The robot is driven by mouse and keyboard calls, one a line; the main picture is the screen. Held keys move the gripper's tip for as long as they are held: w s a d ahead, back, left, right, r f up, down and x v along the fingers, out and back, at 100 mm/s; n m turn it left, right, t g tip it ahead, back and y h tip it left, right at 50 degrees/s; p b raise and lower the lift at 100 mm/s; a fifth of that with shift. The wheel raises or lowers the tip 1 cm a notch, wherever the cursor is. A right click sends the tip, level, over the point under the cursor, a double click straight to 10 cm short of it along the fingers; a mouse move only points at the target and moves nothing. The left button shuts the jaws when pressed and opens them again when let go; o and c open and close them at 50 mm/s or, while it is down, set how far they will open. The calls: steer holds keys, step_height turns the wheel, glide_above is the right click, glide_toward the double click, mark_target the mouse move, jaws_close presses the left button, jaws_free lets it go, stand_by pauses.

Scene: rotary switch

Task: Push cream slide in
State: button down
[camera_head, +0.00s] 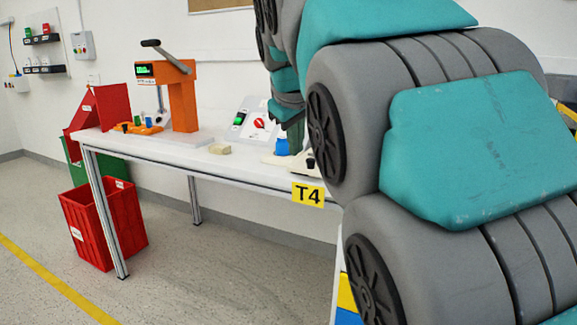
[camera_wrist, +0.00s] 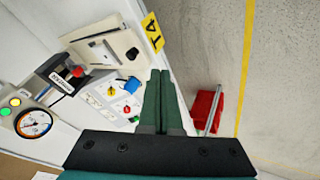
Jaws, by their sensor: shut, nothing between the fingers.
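A cream unit (camera_wrist: 98,50) with a dark slot and a dark knob (camera_wrist: 132,53) at one end sits near the table edge in the wrist view. In the head view a cream base (camera_head: 274,160) with a black knob (camera_head: 310,162) shows at the table's front edge, partly hidden by my arm. My gripper (camera_wrist: 160,72) is shut and empty, its two green fingers side by side. In the wrist view its tips appear just below and right of the cream unit; I cannot tell the gap in depth.
A black box with a red button (camera_wrist: 77,71) and a round gauge (camera_wrist: 33,122) stand farther left. An orange press (camera_head: 182,100) and red bin (camera_head: 105,225) are at the table's left.

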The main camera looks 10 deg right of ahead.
steer(key=w+d+f, duration=0.1)
steer(key=w+f, duration=0.1)
steer(key=w+d+f, duration=0.1)
steer(key=w+f, duration=0.1)
steer(key=w, duration=0.1)
steer(key=w+d+f, duration=0.1)
steer(key=w+f, duration=0.1)
steer(key=w, duration=0.1)
steer(key=shift+f+p, duration=0.4)
steer(key=shift+w+d, duration=0.3)
